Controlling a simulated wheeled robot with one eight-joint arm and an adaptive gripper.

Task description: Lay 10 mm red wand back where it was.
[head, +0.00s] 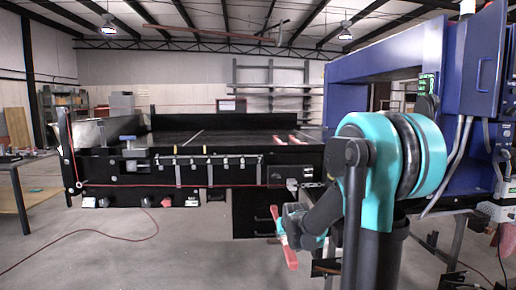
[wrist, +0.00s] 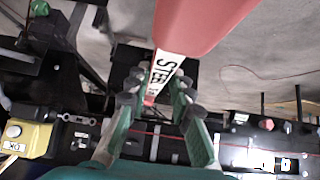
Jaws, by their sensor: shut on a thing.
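My gripper (wrist: 157,92) is shut on a red wand (wrist: 190,28) in the wrist view. The wand has a white label whose readable part says "STEEL"; its size marking is too small to read. In the head view the red wand (head: 287,245) hangs tilted, low beside my gripper (head: 291,226), in front of the conveyor (head: 232,136) and below its top. It is held clear in the air. Two red bars (head: 281,141) lie on the right part of the conveyor top, near its front edge; I cannot tell their sizes.
A row of small clamps or hooks (head: 210,161) runs along the conveyor's front rail. The blue detector frame (head: 345,98) stands at the right. A yellow box (wrist: 28,137) shows at the left in the wrist view. A red cable (head: 125,238) lies on open floor.

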